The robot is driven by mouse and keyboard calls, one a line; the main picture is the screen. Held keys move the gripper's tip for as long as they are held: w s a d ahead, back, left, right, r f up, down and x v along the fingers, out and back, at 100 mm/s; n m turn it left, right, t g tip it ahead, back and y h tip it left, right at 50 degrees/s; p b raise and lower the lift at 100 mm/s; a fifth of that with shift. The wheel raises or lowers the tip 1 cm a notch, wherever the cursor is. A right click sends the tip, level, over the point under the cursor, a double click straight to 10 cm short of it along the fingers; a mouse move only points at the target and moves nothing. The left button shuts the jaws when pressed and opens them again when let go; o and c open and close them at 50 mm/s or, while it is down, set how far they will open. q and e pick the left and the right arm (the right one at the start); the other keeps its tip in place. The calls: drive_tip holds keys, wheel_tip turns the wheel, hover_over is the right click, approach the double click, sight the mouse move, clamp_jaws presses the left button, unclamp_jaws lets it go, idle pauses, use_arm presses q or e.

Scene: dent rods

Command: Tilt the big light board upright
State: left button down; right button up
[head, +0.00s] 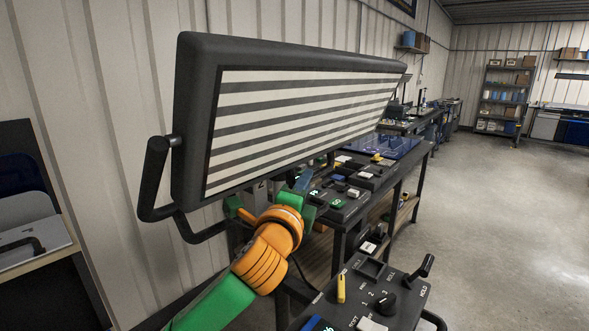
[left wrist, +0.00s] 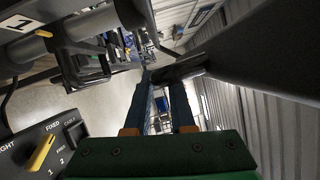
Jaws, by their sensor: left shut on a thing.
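The big light board (head: 190,120) is a dark-framed panel with white and dark stripes, held on a bent black tube bracket (head: 150,180). It leans, with its striped face turned to the right and down. My left gripper (head: 302,182) is at its lower edge, and the fingertips are partly hidden there. In the left wrist view the blue fingers (left wrist: 163,85) close on a dark part of the board (left wrist: 240,50). My right gripper is in neither view.
A control box (head: 375,300) with a yellow switch, knob and lever stands at the lower front. A workbench (head: 345,215) with tools runs behind the board. Shelves (head: 503,95) stand far back. The grey floor (head: 500,230) at the right is clear.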

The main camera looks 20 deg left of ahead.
use_arm(q)
drive_tip(key=shift+s+d+r+n+g+p, duration=0.1)
drive_tip(key=shift+s+d+n+g+p, duration=0.2)
drive_tip(key=shift+d+n+p, duration=0.55)
drive_tip(key=shift+s+d+r+n+g+p, duration=0.1)
drive_tip(key=shift+s+d+n+g+p, duration=0.25)
drive_tip(key=shift+d+n+p, duration=0.4)
drive_tip(key=shift+s+d+n+g+p, duration=0.3)
drive_tip(key=shift+d+n+p, duration=0.25)
drive_tip(key=shift+d, duration=0.5)
drive_tip(key=c, duration=1.2)
unclamp_jaws()
drive_tip(key=shift+o, duration=0.8)
drive_tip(key=shift+d, duration=0.15)
drive_tip(key=s+b, duration=0.2)
drive_tip(key=s, duration=0.5)
drive_tip(key=shift+d+r, duration=0.2)
drive_tip(key=shift+r, duration=0.05)
